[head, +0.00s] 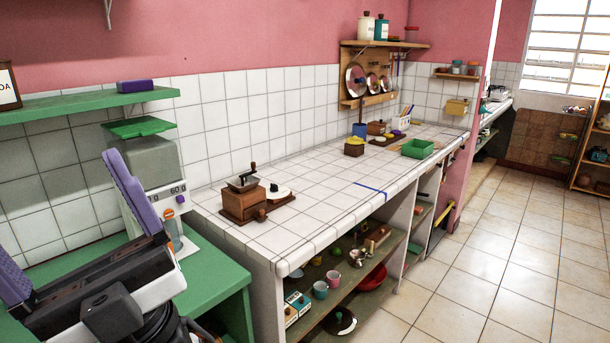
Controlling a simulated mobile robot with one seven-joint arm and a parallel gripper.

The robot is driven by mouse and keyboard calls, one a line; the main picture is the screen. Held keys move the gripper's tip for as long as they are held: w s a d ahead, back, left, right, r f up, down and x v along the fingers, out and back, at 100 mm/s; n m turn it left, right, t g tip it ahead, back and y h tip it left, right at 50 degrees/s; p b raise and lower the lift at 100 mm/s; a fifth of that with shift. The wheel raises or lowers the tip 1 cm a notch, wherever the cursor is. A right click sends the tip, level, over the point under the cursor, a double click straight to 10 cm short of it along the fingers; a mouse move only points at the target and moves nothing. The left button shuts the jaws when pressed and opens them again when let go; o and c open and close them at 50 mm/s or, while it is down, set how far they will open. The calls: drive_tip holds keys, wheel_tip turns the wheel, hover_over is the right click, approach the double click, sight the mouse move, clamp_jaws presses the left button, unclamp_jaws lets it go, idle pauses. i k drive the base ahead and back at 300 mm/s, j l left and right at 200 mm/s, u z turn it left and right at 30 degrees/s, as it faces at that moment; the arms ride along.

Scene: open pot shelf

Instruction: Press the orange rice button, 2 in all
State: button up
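The rice dispenser (152,165) stands on the green counter at the left, a pale box with a green lid. Its front shows a marking that reads like "60 g", a small purple knob (181,199) and the round orange rice button (168,213). A clear container (174,236) with something blue shows below the button. My gripper (56,204) is in the near left, in front of the dispenser, with its two purple fingers wide apart and nothing visible between them. One finger covers part of the dispenser's left side. I cannot see my gripper touching the button.
A green shelf (70,108) with a purple box (135,86) hangs above. A coffee grinder (243,203) stands on the white tiled counter (300,185) to the right. Cups and a red bowl sit on the shelf below. The tiled floor (480,260) at right is clear.

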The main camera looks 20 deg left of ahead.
sight(169, 214)
drive_tip(key=l+u, duration=0.25)
drive_tip(key=u, duration=0.25)
drive_tip(key=k+l+u, duration=0.15)
drive_tip(key=u, duration=0.35)
drive_tip(key=i+j+u, duration=0.3)
drive_tip(key=u, duration=0.15)
